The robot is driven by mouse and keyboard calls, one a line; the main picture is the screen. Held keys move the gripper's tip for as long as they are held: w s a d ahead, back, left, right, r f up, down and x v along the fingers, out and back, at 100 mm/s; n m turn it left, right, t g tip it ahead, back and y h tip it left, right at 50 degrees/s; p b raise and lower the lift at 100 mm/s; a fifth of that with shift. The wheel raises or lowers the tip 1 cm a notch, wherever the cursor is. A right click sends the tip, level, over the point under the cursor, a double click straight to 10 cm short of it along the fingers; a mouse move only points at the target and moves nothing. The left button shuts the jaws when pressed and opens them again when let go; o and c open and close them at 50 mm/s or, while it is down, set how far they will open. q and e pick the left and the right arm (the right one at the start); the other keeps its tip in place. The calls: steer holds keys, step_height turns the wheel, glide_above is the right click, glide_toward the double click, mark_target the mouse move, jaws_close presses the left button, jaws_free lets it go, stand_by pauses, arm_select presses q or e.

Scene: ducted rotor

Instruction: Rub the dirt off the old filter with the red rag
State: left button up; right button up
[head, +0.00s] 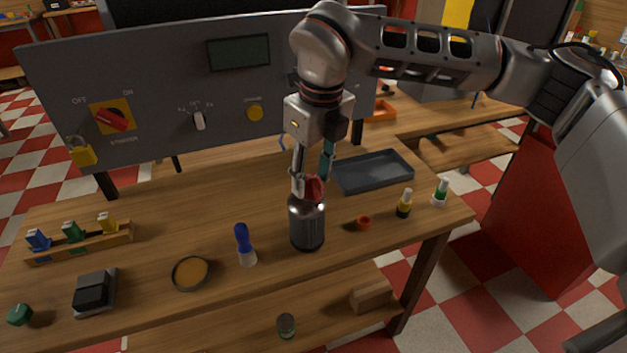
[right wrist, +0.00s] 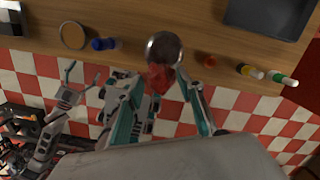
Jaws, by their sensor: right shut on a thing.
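The red rag (head: 315,188) is in my right gripper (head: 312,184), whose fingers are shut on it. The rag is at the top of a dark upright cylinder (head: 307,228), which looks like the old filter, on the wooden bench. The right wrist view shows the rag (right wrist: 158,78) against the cylinder's round grey end (right wrist: 164,48); I cannot tell how firmly they touch. Any dirt is too small to make out. My left gripper (right wrist: 84,73) appears at the left of the right wrist view, over the floor, its fingers spread and empty; it is outside the head view.
A blue-topped bottle (head: 245,245) and a round dish (head: 190,273) stand left of the cylinder. An orange ring (head: 364,222) and two small bottles (head: 404,203) (head: 440,192) are to its right. A dark tray (head: 374,171) lies behind. A grey control panel (head: 160,75) stands at the back.

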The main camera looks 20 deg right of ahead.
steer(key=shift+r+p, duration=0.45)
steer(key=shift+r, duration=0.5)
steer(key=shift+r+p, duration=0.35)
steer(key=shift+r, duration=0.45)
arm_select(q)
steer(key=shift+s+a+f+g+y, duration=0.3)
steer(key=shift+s+a+f, duration=0.1)
steer(key=shift+s+a, duration=0.4)
steer(key=shift+w+d+r, duration=0.1)
steer(key=shift+d+r, duration=0.1)
steer(key=shift+d, duration=0.05)
